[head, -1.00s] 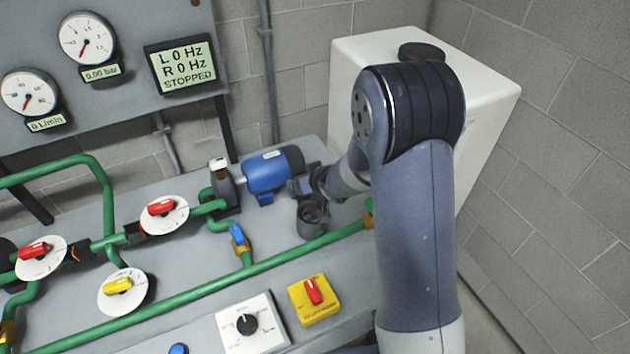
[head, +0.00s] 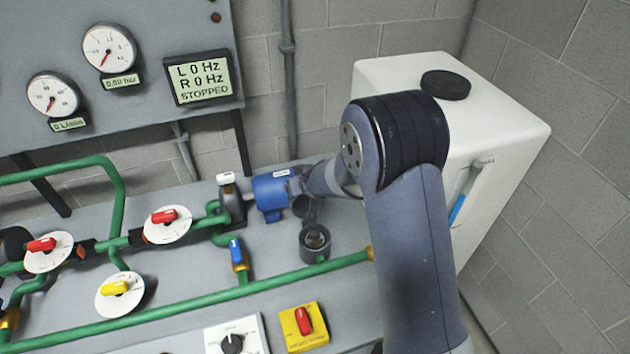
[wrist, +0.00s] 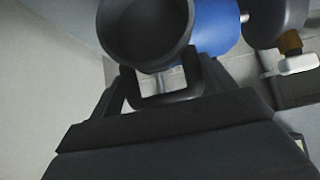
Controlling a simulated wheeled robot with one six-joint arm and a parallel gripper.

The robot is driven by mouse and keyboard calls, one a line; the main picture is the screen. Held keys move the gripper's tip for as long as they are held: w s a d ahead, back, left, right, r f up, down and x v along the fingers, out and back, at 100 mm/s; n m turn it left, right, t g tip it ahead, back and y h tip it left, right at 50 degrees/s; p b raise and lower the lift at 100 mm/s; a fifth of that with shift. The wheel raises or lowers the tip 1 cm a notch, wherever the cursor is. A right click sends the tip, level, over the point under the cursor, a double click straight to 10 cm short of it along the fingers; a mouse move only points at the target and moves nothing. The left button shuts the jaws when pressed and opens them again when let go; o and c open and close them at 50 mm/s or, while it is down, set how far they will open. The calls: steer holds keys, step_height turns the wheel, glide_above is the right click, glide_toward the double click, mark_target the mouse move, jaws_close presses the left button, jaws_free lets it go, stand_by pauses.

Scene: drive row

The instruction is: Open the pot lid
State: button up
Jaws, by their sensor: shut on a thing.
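The grey pot (head: 316,243) stands on the bench beside the blue motor, its top uncovered and a lighter part inside. A dark round piece, apparently the pot lid (head: 301,207), is tilted up behind and above the pot. My gripper (wrist: 165,85) is shut on it. In the wrist view the lid (wrist: 148,30) shows as a dark hollow round just beyond my fingertips. My arm partly hides the grip in the head view. I cannot tell whether the lid is still joined to the pot.
The blue motor (head: 272,193) is close beside my gripper. A green pipe (head: 290,278) runs in front of the pot. A yellow switch box (head: 303,328) sits at the front, and a white tank (head: 510,135) with a black cap stands at right.

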steer(key=shift+w+r, duration=0.35)
steer(key=o, duration=1)
steer(key=shift+d, duration=0.1)
steer(key=shift+o, duration=0.4)
steer(key=shift+f, duration=0.1)
steer(key=shift+s+f, duration=0.1)
steer(key=shift+s, duration=0.05)
steer(key=p+v, duration=0.1)
steer(key=v, duration=0.9)
steer(key=shift+s+r, duration=0.2)
steer(key=shift+r, duration=0.15)
